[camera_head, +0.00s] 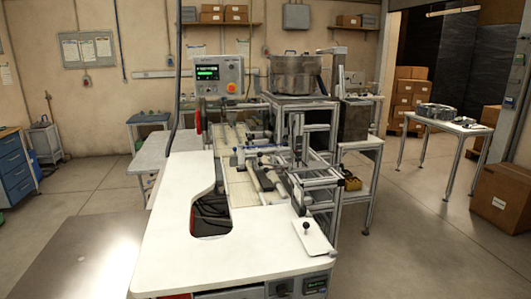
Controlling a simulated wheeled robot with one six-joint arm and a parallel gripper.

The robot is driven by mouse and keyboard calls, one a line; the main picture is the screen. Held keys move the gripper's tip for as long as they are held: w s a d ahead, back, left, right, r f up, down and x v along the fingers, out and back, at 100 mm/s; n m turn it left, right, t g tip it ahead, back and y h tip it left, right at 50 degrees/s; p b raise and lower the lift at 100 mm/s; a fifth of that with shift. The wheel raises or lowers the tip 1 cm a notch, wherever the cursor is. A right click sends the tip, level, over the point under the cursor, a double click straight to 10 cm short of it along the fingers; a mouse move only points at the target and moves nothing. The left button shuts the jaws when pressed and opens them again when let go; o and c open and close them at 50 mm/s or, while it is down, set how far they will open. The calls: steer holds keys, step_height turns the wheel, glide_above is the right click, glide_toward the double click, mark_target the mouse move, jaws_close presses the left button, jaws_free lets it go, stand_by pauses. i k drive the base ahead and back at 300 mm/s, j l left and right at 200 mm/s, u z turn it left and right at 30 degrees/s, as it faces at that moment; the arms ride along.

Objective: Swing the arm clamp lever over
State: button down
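A tape machine stands ahead, with a white worktop (215,266) in front and an aluminium frame behind it. I cannot tell for sure which part is the arm clamp lever. Small dark handles and arms crowd the frame around a dark upright part (298,135), too small to make out singly. A black-knobbed lever (306,228) stands upright on a small white plate at the worktop's right edge. My gripper is not in view, and nothing is seen touching the machine.
A control panel (218,76) with a green screen and red button stands above the machine. A large metal pot (295,75) sits behind. The worktop has a dark cut-out (211,213). Cardboard boxes (501,200) and a side table (455,127) stand right. Floor is open at left.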

mark_target(260, 154)
steer(key=i+l+u, duration=0.2)
steer(key=i, duration=0.4)
steer(key=i+l+u, duration=0.2)
steer(key=i, duration=0.4)
steer(key=j, duration=0.1)
